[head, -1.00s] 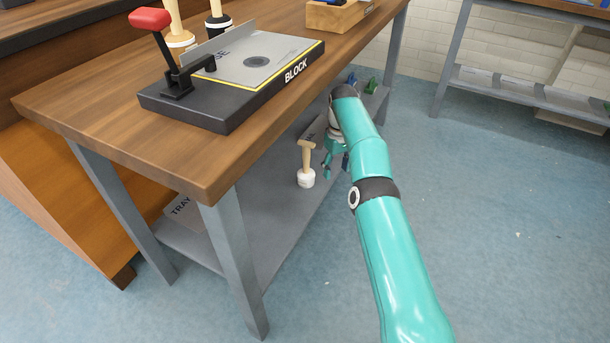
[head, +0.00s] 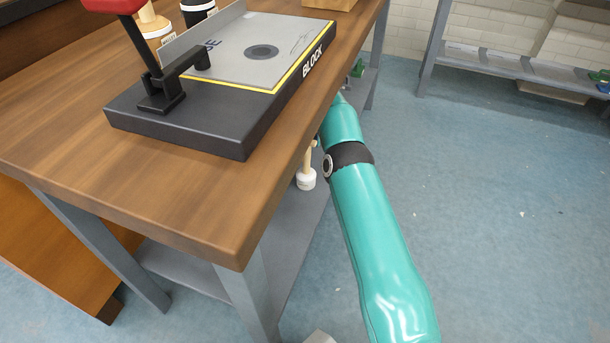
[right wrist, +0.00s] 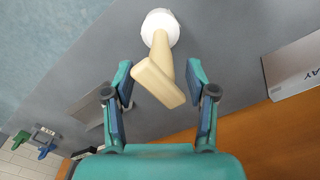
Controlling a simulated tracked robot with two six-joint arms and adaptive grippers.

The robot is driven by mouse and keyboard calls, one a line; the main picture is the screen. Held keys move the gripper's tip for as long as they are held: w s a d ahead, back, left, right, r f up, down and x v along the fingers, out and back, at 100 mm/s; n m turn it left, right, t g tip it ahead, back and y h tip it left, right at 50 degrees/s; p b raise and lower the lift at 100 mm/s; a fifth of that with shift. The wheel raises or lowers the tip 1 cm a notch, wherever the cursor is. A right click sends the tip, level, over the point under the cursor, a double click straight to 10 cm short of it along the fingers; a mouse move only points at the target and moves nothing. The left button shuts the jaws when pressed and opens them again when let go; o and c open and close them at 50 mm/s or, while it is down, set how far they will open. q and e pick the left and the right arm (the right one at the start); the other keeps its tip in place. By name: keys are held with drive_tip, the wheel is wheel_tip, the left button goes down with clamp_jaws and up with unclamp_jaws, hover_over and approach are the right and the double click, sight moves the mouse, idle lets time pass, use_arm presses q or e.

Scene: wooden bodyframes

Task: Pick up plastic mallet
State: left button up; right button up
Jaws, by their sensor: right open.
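The plastic mallet (head: 306,180) stands upright, white end down, on the grey lower shelf (head: 292,222) of the workbench. Its pale wooden handle points up, and the bench top and my arm partly hide it in the head view. In the right wrist view the mallet (right wrist: 160,28) shows its round white end on the shelf and its handle with a crosspiece reaching towards the camera. My right gripper (right wrist: 160,70) is open, with the handle and crosspiece between its fingers in the picture. I see no finger touching it. My left gripper is in neither view.
The bench top (head: 215,190) overhangs the shelf close to my right arm. A black block clamp (head: 180,125) with a red handle stands on it. A tray-labelled box (right wrist: 293,68) lies on the shelf. Blue floor (head: 480,220) is clear to the right.

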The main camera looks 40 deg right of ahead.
wheel_tip(320, 180, down, 5)
drive_tip(key=b, duration=0.3)
clamp_jaws()
